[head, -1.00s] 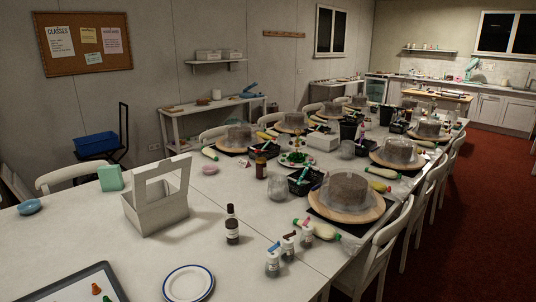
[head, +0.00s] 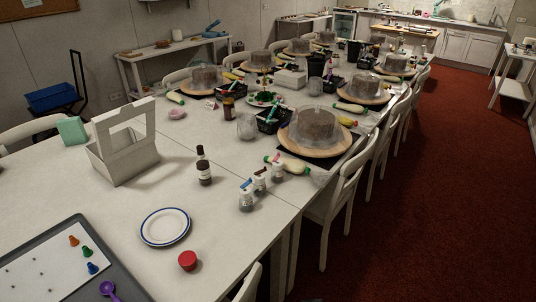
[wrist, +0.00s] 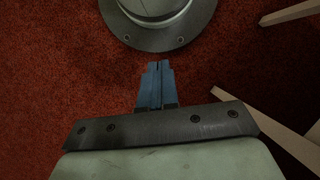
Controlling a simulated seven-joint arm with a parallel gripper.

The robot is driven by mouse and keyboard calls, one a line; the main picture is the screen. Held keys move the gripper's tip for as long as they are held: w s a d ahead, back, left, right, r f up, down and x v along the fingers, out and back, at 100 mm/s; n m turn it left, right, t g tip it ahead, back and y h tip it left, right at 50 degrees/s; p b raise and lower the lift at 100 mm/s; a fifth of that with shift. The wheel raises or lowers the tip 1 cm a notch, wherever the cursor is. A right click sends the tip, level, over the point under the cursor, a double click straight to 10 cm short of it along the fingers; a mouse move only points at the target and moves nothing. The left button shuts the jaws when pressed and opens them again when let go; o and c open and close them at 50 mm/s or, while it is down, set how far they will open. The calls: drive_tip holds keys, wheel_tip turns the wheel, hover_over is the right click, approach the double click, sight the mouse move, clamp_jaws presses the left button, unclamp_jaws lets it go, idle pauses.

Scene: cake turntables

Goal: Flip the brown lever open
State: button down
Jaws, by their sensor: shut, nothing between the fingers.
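I cannot make out a brown lever in either view. The nearest cake turntable (head: 330,148) stands on the long table under a clear cover, with a brown cake (head: 314,124) on it. More covered cakes on wooden turntables stand farther back, among them one at the right (head: 358,95) and one at the left (head: 204,78). My gripper (wrist: 157,66) shows only in the wrist view. Its blue fingers are shut together and empty, over red carpet (wrist: 60,60), apart from the table things.
The white table (head: 120,205) holds a carrier box (head: 122,158), a dark bottle (head: 203,168), a plate (head: 165,227), a red lid (head: 187,261) and a grey tray (head: 108,270). White chairs (head: 340,190) line its right side. Open carpet (head: 430,200) lies right of them.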

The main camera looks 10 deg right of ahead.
drive_tip(key=w+d+r+m+t, duration=0.1)
drive_tip(key=w+d+r+t, duration=0.2)
drive_tip(key=w+r, duration=0.65)
drive_tip(key=w+d+r+m+t+y, duration=0.1)
drive_tip(key=w+d+r+t, duration=0.15)
drive_tip(key=w+r, duration=0.75)
drive_tip(key=w+d+r+t, duration=0.2)
drive_tip(key=w+d+r, duration=0.3)
drive_tip(key=w, duration=1)
drive_tip(key=w+a+r+m+t+y, duration=0.1)
drive_tip(key=w+r+t, duration=0.1)
drive_tip(key=w+r, duration=0.5)
drive_tip(key=w+r+t+y, duration=0.15)
drive_tip(key=w+r, duration=0.25)
drive_tip(key=r, duration=0.8)
drive_tip(key=w+a+r+m+y, duration=0.2)
drive_tip(key=w+a+r+y, duration=0.15)
drive_tip(key=a+r, duration=0.2)
drive_tip(key=w+a+f+m, duration=0.1)
drive_tip(key=w+a+f, duration=0.4)
drive_tip(key=a+f, duration=0.2)
drive_tip(key=shift+a+y, duration=0.3)
drive_tip(key=shift+a, duration=0.95)
drive_tip(key=shift+w, duration=0.1)
drive_tip(key=shift+w+n+g, duration=0.2)
drive_tip(key=shift+n+g, duration=0.1)
drive_tip(key=shift+n, duration=0.1)
